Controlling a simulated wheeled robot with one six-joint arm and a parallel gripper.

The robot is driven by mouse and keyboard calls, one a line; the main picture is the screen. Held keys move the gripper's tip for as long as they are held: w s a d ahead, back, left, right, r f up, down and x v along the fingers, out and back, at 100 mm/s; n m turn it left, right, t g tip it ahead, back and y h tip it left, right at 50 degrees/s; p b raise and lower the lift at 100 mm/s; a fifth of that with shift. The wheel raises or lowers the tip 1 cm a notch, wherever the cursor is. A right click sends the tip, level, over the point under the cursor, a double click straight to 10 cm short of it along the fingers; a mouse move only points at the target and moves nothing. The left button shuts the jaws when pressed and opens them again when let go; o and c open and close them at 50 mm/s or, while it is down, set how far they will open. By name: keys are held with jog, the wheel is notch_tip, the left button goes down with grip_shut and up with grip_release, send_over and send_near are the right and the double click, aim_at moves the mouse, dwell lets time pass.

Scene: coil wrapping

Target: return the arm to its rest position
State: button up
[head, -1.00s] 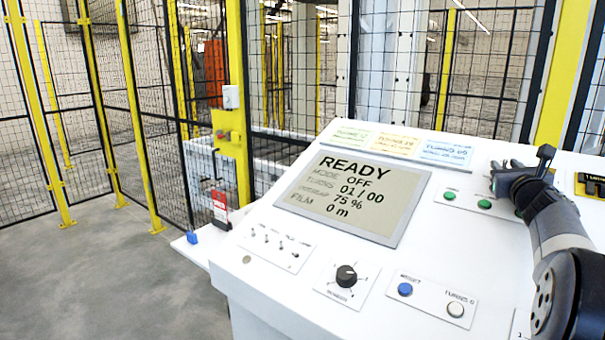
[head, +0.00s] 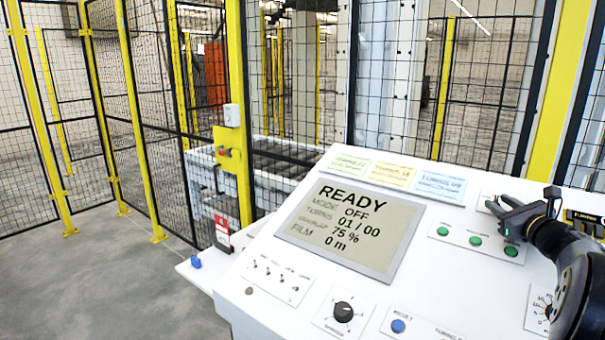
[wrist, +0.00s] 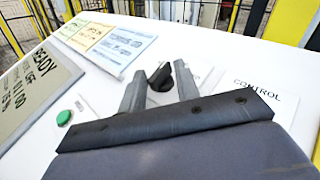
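My gripper (head: 504,212) is dark grey and hovers over the right part of the white control console (head: 262,263), with my arm coming in from the right edge. In the wrist view its two grey fingers (wrist: 160,88) stand apart with nothing held. A black knob (wrist: 159,76) on the console shows in the gap between them; I cannot tell how far beyond the fingertips it is. The display (head: 352,228) reads READY, MODE OFF, 01 / 00, 75 % and FILM 0 m.
A black dial (head: 343,311), a blue button (head: 398,326) and small switches (head: 268,272) line the console's front. A yellow-posted mesh fence (head: 142,130) stands behind. Open floor (head: 110,280) lies left.

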jog(key=shift+s+d, duration=0.15)
jog(key=shift+s, duration=1.4)
